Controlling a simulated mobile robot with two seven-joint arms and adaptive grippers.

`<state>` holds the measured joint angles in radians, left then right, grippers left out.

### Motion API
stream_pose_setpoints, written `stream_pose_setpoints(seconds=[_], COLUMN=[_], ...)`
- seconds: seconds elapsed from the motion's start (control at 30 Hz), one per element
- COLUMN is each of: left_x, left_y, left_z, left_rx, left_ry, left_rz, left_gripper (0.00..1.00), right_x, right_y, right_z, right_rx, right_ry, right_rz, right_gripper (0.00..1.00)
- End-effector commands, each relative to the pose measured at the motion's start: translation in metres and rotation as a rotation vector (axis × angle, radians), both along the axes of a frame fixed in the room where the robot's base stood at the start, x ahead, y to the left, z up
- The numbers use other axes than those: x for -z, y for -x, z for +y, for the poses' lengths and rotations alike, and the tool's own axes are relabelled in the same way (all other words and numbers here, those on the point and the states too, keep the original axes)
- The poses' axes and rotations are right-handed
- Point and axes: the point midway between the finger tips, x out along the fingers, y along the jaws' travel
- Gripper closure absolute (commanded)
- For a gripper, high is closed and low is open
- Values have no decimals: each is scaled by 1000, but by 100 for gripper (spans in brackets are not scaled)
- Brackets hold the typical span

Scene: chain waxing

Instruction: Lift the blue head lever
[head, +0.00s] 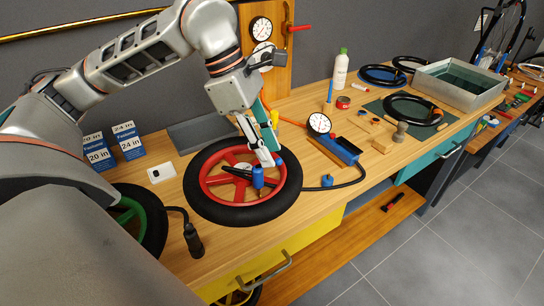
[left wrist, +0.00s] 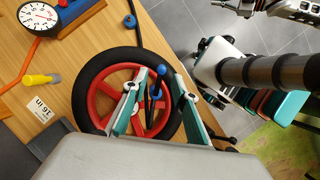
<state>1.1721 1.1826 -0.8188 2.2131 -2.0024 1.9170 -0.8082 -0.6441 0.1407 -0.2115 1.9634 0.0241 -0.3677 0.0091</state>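The blue lever (head: 258,177) stands at the red-spoked wheel (head: 194,181), near its hub; the wheel lies flat on the bench. In the left wrist view a blue knob (left wrist: 161,70) tops a dark stem between my fingers. My left gripper (head: 266,158) comes down from above over the wheel. In the left wrist view its fingers (left wrist: 157,108) are spread on both sides of the lever, with gaps visible. I cannot tell whether a finger touches it. The lever's lower end is partly hidden.
A blue floor pump (head: 341,150) with a gauge (head: 319,123) stands right of the wheel. A green-rimmed wheel (head: 128,216) is at left.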

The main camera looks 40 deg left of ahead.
Motion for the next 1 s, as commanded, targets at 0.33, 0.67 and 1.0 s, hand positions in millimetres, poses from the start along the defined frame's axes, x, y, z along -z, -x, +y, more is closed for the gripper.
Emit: stream_pose_setpoints(seconds=[0.33, 0.67, 1.0], left_x=[25, 24, 25], left_y=[-3, -4, -4], left_z=[-9, -10, -9], left_rx=[0, 0, 0], left_ry=[-1, 0, 12], left_rz=[0, 0, -5], left_gripper=[72, 100, 100], right_x=[1, 2, 8], right_y=[2, 3, 4], right_z=[0, 0, 1], right_rx=[0, -1, -1], right_ry=[-1, -1, -1], right_rz=[2, 5, 8], right_gripper=[100, 100, 100])
